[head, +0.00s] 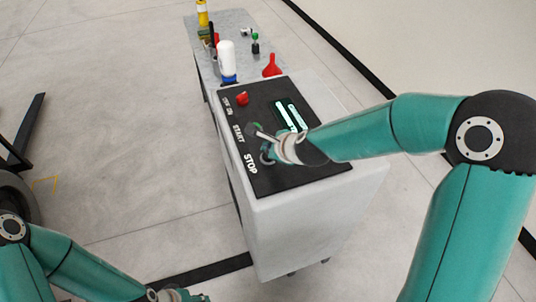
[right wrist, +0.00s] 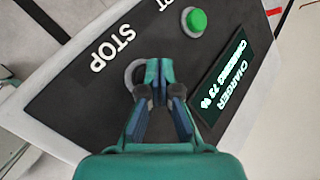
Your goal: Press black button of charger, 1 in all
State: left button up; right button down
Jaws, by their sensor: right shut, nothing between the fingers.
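The charger (head: 270,225) is a light grey cabinet with a black sloping top panel (right wrist: 75,105). My right gripper (head: 266,150) is over the panel beside the word STOP. In the right wrist view my right gripper (right wrist: 160,72) is shut and empty, its tips at a grey ring (right wrist: 132,72) next to STOP. The fingers hide the middle of that ring, so the black button itself does not show, and contact cannot be told. A green button (right wrist: 194,21) by START is uncovered. My left gripper (head: 178,295) is partly visible at the bottom edge, away from the charger.
A lit display (right wrist: 228,75) reads CHARGER, CHARGING 73 %. A red knob (head: 242,98) sits at the panel's far end. Behind stands a grey table (head: 228,22) with a white bottle (head: 227,60), a red funnel (head: 272,66) and small items.

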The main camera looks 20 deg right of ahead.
jog(key=shift+f, duration=0.25)
jog(key=shift+f+b, duration=0.5)
jog(key=shift+b, duration=0.2)
dwell(0.6)
jog(key=shift+r, duration=0.1)
jog(key=shift+r+p, duration=0.8)
jog(key=shift+p, duration=0.05)
jog(key=shift+r, duration=0.1)
notch_tip(320, 180, up, 5)
jog(key=p, duration=0.4)
jog(key=shift+p, duration=0.4)
dwell(0.4)
